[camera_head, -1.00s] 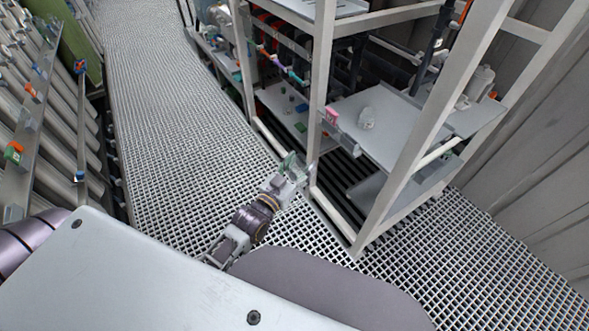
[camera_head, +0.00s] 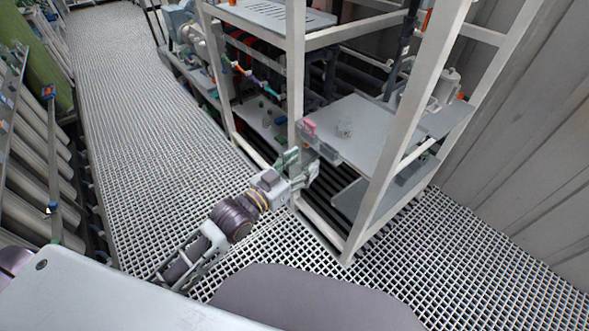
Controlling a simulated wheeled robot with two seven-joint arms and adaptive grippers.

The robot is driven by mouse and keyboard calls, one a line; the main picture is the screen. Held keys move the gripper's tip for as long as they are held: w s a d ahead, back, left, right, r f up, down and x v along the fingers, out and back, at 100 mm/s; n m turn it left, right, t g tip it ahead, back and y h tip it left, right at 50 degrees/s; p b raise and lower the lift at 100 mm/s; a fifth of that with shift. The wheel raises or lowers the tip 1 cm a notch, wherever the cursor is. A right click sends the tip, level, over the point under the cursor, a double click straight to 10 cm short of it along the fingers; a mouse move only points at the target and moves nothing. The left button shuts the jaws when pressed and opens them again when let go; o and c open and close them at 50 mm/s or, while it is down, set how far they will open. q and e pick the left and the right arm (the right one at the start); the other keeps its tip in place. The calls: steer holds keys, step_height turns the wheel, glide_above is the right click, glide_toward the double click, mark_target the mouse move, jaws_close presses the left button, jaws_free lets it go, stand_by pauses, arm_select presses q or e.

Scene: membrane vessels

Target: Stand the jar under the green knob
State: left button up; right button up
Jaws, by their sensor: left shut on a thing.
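My left gripper (camera_head: 299,166) reaches in from the lower left, in front of the rack's near post. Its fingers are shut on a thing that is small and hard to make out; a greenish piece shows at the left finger. A green-teal knob (camera_head: 268,90) shows on the pipework inside the rack; a pink knob (camera_head: 309,127) is at the shelf's front edge. My right gripper is not in view.
The white rack frame (camera_head: 296,70) has posts close to my left gripper. A lower shelf (camera_head: 262,118) holds small items. Membrane tubes (camera_head: 35,165) line the left side. The grating floor (camera_head: 140,110) is clear along the aisle.

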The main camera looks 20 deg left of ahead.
arm_select(q)
steer(key=d+r+m+g+h, duration=0.2)
steer(key=d+r+h, duration=0.1)
steer(key=r, duration=0.3)
steer(key=shift+s+d+r, duration=0.15)
steer(key=shift+d+r, duration=0.2)
steer(key=shift+d, duration=0.5)
